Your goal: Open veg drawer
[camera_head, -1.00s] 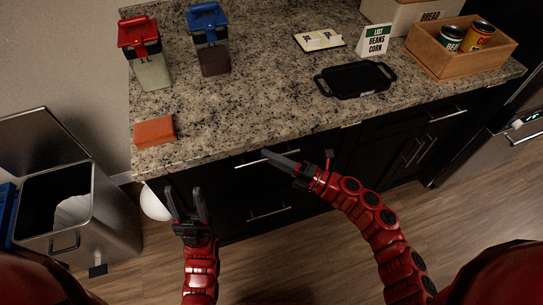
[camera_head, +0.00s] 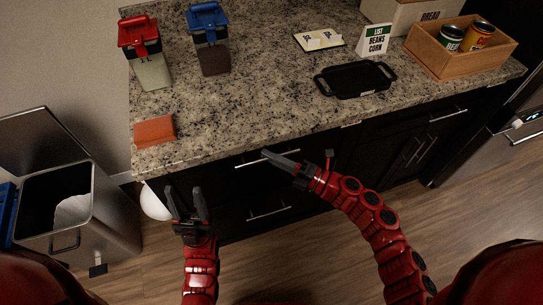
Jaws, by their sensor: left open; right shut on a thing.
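Two dark drawers sit under the granite counter's front edge, and neither shows a label that I can read. The upper drawer's bar handle (camera_head: 245,163) shows in part, and my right gripper (camera_head: 266,153) is shut on it at its right part. The upper drawer looks closed, its front close under the counter edge. The lower drawer's bar handle (camera_head: 268,214) is free. My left gripper (camera_head: 184,192) is open and empty, pointing up in front of the cabinet's left end, left of the handles.
An open bin (camera_head: 103,215) stands left of the cabinet. On the granite counter (camera_head: 255,105) are an orange block (camera_head: 155,130), a red-lidded container (camera_head: 150,65), a blue-lidded container (camera_head: 212,55), a black tray (camera_head: 355,80) and a wooden box (camera_head: 440,60) with cans. The floor before the drawers is clear.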

